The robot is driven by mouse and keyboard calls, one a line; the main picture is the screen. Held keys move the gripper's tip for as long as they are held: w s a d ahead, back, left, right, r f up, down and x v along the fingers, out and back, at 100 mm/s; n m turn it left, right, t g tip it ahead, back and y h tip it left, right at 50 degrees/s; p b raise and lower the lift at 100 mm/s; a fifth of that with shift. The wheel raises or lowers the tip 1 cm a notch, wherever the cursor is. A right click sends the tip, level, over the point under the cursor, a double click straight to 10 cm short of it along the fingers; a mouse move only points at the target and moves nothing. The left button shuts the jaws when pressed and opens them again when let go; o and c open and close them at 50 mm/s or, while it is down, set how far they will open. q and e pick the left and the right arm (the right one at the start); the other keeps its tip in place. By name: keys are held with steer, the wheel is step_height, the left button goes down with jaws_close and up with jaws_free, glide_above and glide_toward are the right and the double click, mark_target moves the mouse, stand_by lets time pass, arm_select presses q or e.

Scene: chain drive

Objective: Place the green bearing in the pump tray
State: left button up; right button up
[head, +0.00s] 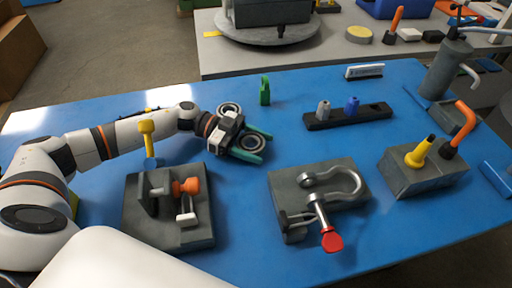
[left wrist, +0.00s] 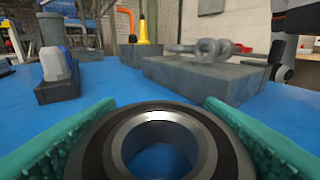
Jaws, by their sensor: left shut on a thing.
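My left gripper (head: 257,145) has teal fingers and is shut on a dark ring-shaped bearing (head: 251,144) with a pale metal inner ring. In the left wrist view the bearing (left wrist: 162,145) sits between both fingers, its hole facing the camera; I see no green on it. Its height above the blue table is hard to judge. My right gripper is not in view.
A black rack (head: 322,124) holds a grey and a blue piece. A green object (head: 265,90) stands behind the gripper. Grey blocks with a shackle (head: 345,182), an orange-knobbed clamp (head: 186,187) and a yellow funnel (head: 419,153) stand on the blue table (head: 240,245).

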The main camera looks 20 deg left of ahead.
arm_select(q)
steer(key=shift+f, duration=0.55)
steer(key=shift+f, duration=0.1)
steer(key=o, duration=0.8)
steer(key=shift+f, duration=0.1)
steer(key=o, duration=0.4)
